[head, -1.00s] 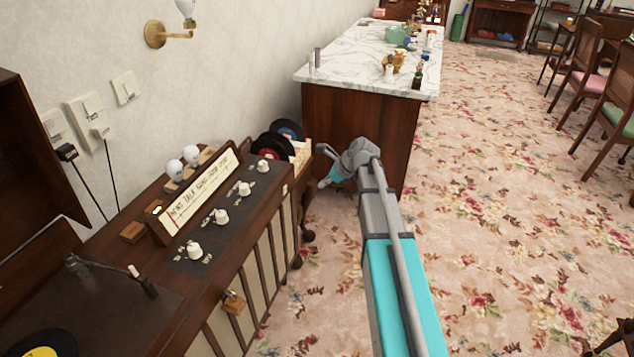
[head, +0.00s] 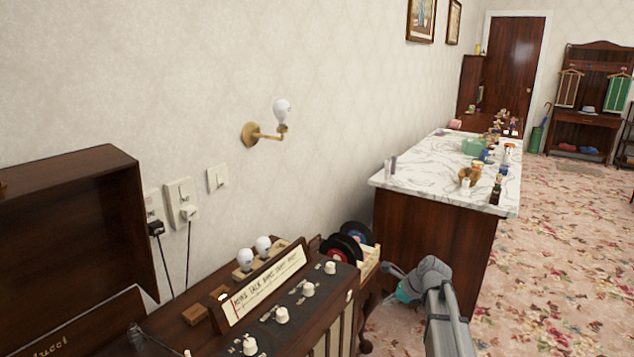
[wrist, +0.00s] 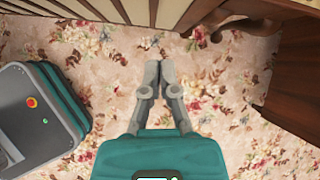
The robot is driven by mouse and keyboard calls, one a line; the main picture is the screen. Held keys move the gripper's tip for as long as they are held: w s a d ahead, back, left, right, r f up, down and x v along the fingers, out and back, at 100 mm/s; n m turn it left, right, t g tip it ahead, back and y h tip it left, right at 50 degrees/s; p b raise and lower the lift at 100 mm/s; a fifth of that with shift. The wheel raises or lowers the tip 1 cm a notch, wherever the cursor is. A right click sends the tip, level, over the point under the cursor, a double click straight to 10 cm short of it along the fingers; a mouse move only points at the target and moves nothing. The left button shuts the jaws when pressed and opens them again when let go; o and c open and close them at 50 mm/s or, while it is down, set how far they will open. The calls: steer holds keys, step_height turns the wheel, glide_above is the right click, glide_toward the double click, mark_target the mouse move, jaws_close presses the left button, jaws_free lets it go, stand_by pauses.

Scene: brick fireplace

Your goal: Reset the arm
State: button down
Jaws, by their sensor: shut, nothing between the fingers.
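My gripper (wrist: 152,72) is shut and empty in the wrist view, its two grey fingers together above the floral carpet (wrist: 110,55). In the head view my gripper (head: 390,279) is at the end of my arm, low in the picture, between the radio cabinet (head: 300,320) and the marble-topped counter (head: 400,170). Its fingertips are small there and partly hard to make out. It touches nothing that I can see.
The radio cabinet carries white knobs, two bulbs (head: 254,252) and records (head: 345,247) in a rack. The counter holds several bottles and small items. A wall lamp (head: 268,134) sticks out from the wall. Open carpet (head: 545,260) lies to the right.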

steer(key=s+a+f+n+g+h, duration=0.2)
steer(key=s+a+n+h, duration=0.1)
steer(key=s+n, duration=0.8)
steer(key=s+a+f+n+g+h, duration=0.2)
steer(key=s+a+n+h, duration=0.1)
steer(key=s+n, duration=0.85)
step_height(320, 180, up, 23)
steer(key=w+p, duration=0.1)
steer(key=p, duration=2.1)
steer(key=shift+w+a+r+p, duration=0.15)
steer(key=shift+w+p, duration=0.05)
steer(key=shift+p, duration=0.2)
